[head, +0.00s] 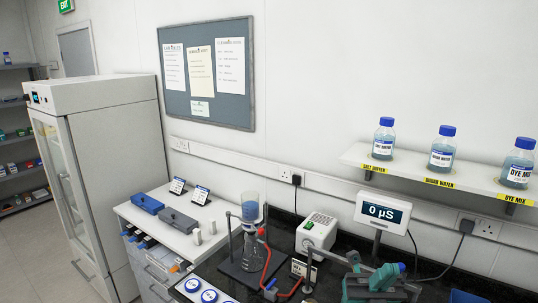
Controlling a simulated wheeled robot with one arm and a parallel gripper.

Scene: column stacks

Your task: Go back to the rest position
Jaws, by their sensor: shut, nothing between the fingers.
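My gripper cannot be made out in the head view, so its place over the bench is not seen. The glass column (250,208) with blue contents stands upright in a stand on the dark bench. A conical flask (254,252) is below it. A teal device (372,284) with a blue-topped part is at the bottom edge, partly cut off.
A meter reading 0 µS (384,213) and a white box (316,231) stand behind the teal device. A wall shelf (430,178) holds three blue-capped bottles: salt buffer (383,142), wash water (441,153), dye mix (517,168). A tall fridge (120,170) stands left.

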